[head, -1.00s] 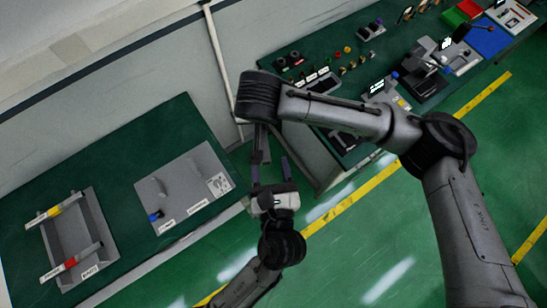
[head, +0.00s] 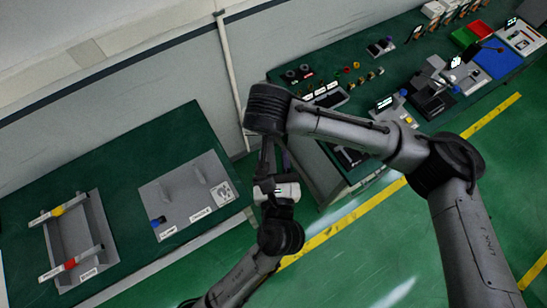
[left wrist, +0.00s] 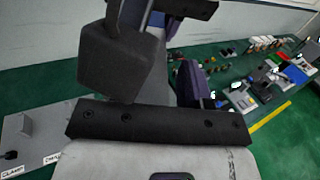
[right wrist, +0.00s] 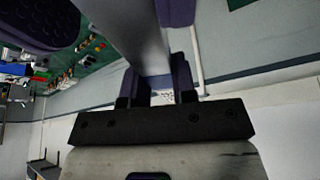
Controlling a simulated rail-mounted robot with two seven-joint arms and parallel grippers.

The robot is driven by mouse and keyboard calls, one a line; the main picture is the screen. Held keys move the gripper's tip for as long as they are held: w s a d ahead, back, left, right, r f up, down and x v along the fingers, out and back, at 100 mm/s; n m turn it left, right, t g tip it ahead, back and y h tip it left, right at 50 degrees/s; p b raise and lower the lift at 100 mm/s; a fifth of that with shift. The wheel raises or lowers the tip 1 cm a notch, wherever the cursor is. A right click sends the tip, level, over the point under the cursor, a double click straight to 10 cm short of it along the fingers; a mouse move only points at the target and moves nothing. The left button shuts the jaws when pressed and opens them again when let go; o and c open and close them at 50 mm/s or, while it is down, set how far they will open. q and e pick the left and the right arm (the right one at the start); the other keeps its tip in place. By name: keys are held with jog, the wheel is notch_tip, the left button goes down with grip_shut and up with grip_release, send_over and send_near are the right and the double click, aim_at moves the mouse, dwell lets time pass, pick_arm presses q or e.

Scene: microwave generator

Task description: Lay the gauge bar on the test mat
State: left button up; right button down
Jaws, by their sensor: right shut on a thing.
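My right gripper (right wrist: 160,85) is shut on a grey part (right wrist: 140,35), whose identity I cannot confirm. My left gripper (head: 275,163) faces it from below in the head view, fingers apart. In the left wrist view, a dark block (left wrist: 115,62) covers one finger and a purple finger (left wrist: 187,82) shows beside it. Touching or apart, I cannot tell. Two pale bars, one with a yellow middle (head: 58,210) and one with a red middle (head: 70,265), lie across a grey tray (head: 72,237). Either may be the gauge bar. I cannot pick out the test mat with certainty.
A grey plate (head: 200,192) with posts, a blue knob and labels lies on the left green bench (head: 125,165). The right bench holds small parts, a dark device (head: 432,100), green and red bins and a flat blue panel (head: 500,62). A gap separates the benches.

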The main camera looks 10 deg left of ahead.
pick_arm(q)
jog(key=shift+d, duration=0.15)
grip_shut()
pick_arm(e)
jog(key=shift+a, duration=0.1)
jog(key=c, duration=0.8)
grip_release()
jog(key=shift+r, duration=0.1)
